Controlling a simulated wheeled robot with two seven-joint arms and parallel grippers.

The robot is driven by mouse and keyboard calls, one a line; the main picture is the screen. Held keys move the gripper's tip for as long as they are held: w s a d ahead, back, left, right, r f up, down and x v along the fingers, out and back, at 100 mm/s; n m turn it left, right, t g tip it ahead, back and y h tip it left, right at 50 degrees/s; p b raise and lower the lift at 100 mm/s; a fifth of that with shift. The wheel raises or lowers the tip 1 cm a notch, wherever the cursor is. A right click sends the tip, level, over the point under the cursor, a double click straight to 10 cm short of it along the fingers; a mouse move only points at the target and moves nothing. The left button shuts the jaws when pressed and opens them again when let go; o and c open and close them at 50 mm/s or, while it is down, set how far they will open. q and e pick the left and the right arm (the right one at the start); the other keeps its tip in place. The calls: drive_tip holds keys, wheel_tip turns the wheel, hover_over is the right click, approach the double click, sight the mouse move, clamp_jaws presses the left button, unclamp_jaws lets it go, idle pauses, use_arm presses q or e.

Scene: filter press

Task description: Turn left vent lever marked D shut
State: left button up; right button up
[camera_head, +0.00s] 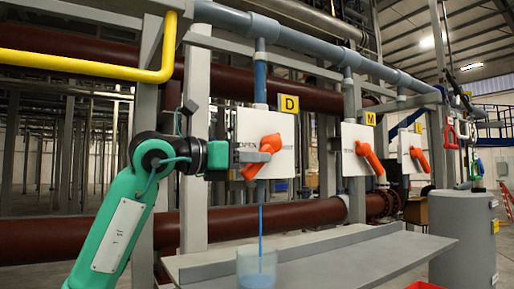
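The orange vent lever (271,143) sits on a white square panel (284,122) below a yellow sign marked D (289,104). The lever slants from upper right to lower left, its lower end toward the panel's left side, where dark lettering looks like OPEN. My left gripper (262,157) reaches in from the left, its grey fingers overlapping the lever's middle. Whether they grip it or only touch it is unclear. A thin blue stream (260,222) runs down below the panel into a clear beaker (257,268) holding blue liquid. My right gripper is not in view.
A second orange lever (371,158) sits under a sign marked M (370,118), with a third (420,158) farther right. A grey shelf (370,262) runs beneath. A grey drum (463,240) stands at right. A yellow pipe (90,66) crosses the upper left.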

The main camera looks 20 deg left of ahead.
use_arm(q)
drive_tip(key=shift+w+d, duration=0.25)
drive_tip(key=shift+w, duration=0.25)
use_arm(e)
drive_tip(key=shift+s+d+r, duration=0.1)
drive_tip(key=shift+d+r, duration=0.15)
